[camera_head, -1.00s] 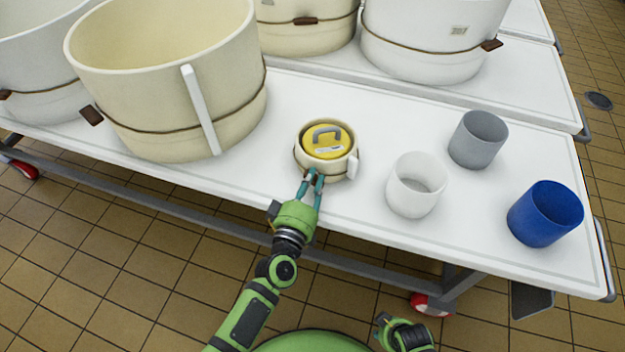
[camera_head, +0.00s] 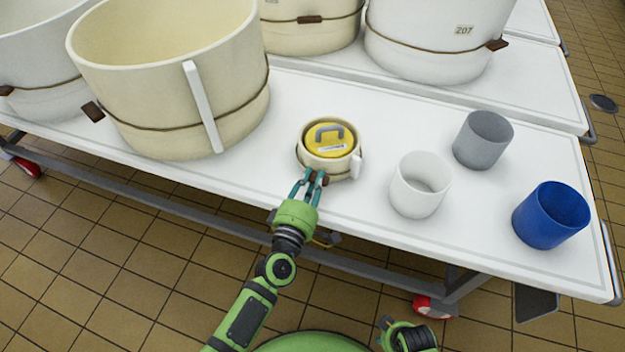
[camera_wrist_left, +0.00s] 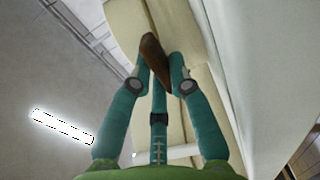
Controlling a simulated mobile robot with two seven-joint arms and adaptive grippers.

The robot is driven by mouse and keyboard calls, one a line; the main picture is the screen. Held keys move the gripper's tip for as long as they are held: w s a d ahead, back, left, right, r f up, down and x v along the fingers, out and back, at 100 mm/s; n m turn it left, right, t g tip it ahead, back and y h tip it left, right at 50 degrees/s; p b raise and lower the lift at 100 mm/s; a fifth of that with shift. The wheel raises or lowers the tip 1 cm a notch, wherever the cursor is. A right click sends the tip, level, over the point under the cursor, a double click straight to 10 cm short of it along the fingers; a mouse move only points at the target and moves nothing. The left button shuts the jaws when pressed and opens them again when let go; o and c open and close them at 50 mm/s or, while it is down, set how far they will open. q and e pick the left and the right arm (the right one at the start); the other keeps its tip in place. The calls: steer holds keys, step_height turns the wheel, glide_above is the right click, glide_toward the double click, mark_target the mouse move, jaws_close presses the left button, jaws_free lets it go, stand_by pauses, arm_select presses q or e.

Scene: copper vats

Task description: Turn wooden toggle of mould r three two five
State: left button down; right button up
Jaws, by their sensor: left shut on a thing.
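A small cream mould (camera_head: 345,166) stands near the table's front edge with a yellow lid (camera_head: 322,137) with a grey handle in it. The label is too small to read. A brown wooden toggle (camera_head: 322,178) is at the mould's front side. My left gripper (camera_head: 315,176) is in front of the mould, its fingers shut on the toggle. In the left wrist view the toggle (camera_wrist_left: 153,62) sits tilted between the fingertips, against the cream wall. My right gripper (camera_head: 384,326) is low at the bottom, far from the mould; its jaws are unclear.
A large cream mould (camera_head: 160,110) stands left. A white cup (camera_head: 418,190), grey cup (camera_head: 482,140) and blue cup (camera_head: 548,215) stand right. A white mould labelled 207 (camera_head: 430,50) stands behind. The white table (camera_head: 300,95) is bare behind the small mould.

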arm_select(q)
steer(key=shift+n, duration=0.3)
steer(key=c, duration=1.1)
jaws_free()
steer(key=shift+c, duration=0.2)
steer(key=v, duration=1.2)
